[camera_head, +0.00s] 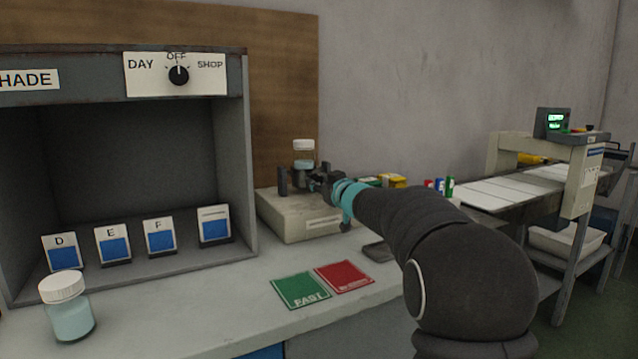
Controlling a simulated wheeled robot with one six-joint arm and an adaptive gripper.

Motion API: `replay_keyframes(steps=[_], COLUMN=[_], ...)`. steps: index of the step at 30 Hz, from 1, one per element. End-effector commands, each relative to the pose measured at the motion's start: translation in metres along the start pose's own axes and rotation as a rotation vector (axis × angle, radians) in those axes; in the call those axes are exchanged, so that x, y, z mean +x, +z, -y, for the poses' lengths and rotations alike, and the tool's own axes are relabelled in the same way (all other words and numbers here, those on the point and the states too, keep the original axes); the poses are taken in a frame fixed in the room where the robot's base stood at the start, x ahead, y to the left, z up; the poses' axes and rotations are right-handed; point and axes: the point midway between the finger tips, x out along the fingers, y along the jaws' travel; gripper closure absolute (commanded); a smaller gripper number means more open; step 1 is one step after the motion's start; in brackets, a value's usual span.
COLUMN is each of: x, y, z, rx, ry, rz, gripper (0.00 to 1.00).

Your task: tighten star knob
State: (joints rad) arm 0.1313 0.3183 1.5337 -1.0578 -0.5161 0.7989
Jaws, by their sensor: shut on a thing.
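A beige boxy machine (320,225) stands on the bench right of the shade cabinet. A jar with a white lid (303,146) and pale blue contents stands upright in a dark holder (283,181) on top of it. My gripper (314,182) reaches in from the right, just below and right of this jar. It is shut on a small dark part at the holder, which I take to be the star knob. The knob's shape is hidden by the fingers and too small to make out.
A second white-lidded jar (68,307) stands at the bench's front left. Sample cards (113,245) stand in the open cabinet (245,150). A green mat (301,291) and a red mat (345,276) lie in front of the machine. A conveyor (515,190) stands at right.

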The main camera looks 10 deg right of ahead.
Motion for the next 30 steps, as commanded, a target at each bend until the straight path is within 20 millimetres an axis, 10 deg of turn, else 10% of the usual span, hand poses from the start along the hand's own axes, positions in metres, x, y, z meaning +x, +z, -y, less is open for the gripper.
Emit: replay_keyframes(steps=[8,9,12,30], x=[0.0,0.0,0.0,-0.037], y=[0.001,0.001,0.001,-0.001], z=[0.0,0.0,0.0,-0.001], rx=[0.0,0.0,0.0,-0.001], ry=[0.0,0.0,0.0,0.002], rz=[0.001,0.001,0.001,0.001], gripper=[1.0,0.61,0.41,0.41])
